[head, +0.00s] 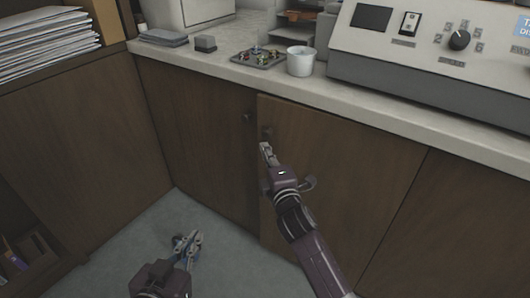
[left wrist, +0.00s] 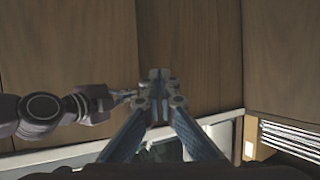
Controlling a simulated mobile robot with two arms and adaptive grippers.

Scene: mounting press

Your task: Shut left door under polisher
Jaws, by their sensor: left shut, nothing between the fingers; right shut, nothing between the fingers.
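The brown wooden door (head: 345,150) under the dial-fronted machine stands slightly ajar, its left edge a little proud of the neighbouring panel. A small dark knob (head: 267,131) sits near its upper left corner. My right gripper (head: 265,148) is shut and empty just below the knob, in front of the door's left part; I cannot tell whether it touches. My left gripper (head: 187,241) is shut and empty, low over the floor, left of the door and apart from it. In the left wrist view its closed fingers (left wrist: 160,76) are in the middle, with my right gripper (left wrist: 127,95) to their left.
The machine (head: 430,50) stands on the pale counter (head: 225,72), with a white cup (head: 300,61) and a tray of small parts (head: 258,57) beside it. Another closed cabinet panel (head: 205,135) is left of the door. Shelves with papers (head: 45,45) stand far left. Grey floor (head: 225,225) is clear.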

